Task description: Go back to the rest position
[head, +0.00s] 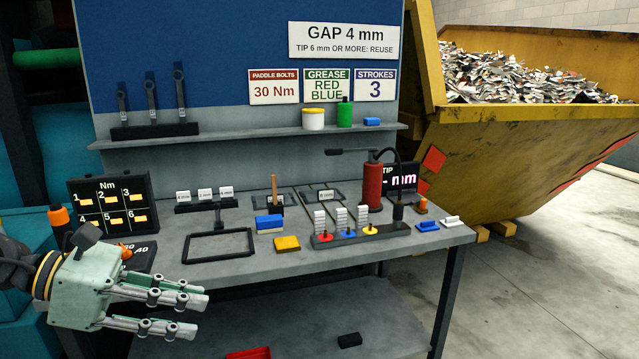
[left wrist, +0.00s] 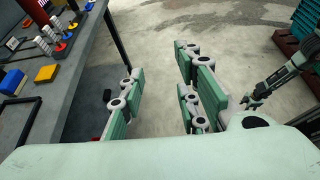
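My left gripper (head: 200,315) is in the lower left of the head view, in front of the workbench's left front edge. Its two fingers are apart with nothing between them. The left wrist view shows the same open gripper (left wrist: 156,62), with bare floor beyond the fingers. My right gripper (left wrist: 252,102) shows small at the right of the left wrist view, over the floor. Its fingers are too small to judge. It does not show in the head view.
The workbench (head: 210,272) carries a black frame (head: 187,259), a yellow block (head: 287,244), a blue block (head: 269,222), a red cylinder (head: 373,187) and a black Nm case (head: 82,186). A yellow skip (head: 500,150) stands behind right. Floor (head: 545,300) at right is clear.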

